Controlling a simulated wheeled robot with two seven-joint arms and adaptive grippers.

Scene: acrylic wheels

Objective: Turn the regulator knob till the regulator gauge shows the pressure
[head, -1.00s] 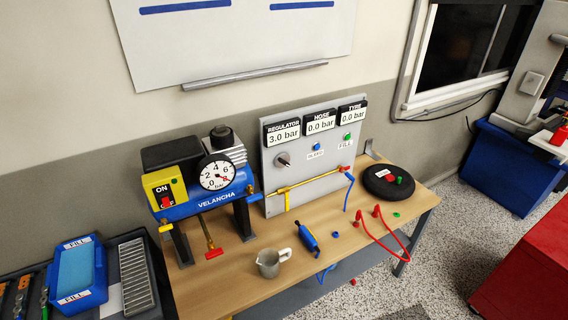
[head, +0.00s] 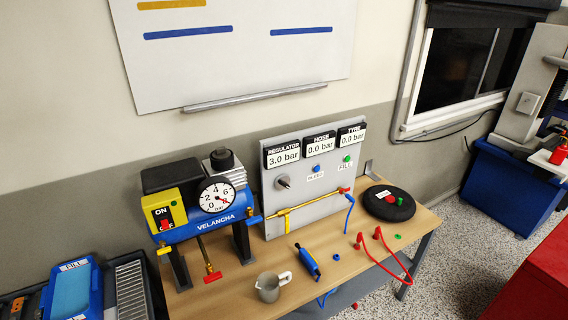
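The regulator knob (head: 283,182) is a small round knob with a dark pointer on the left part of the upright grey panel (head: 300,207). The regulator gauge (head: 283,154) above it reads 3.0 bar. Beside it, the hose gauge (head: 319,144) and the tyre gauge (head: 351,135) both read 0.0 bar. Neither of my grippers shows in the head view, and nothing touches the knob.
A blue compressor (head: 205,220) with a round dial and a yellow on/off switch box stands left of the panel. A black tyre (head: 388,204), a metal jug (head: 269,288), a blue-handled tool (head: 308,262) and red tubing (head: 385,262) lie on the wooden table (head: 228,290).

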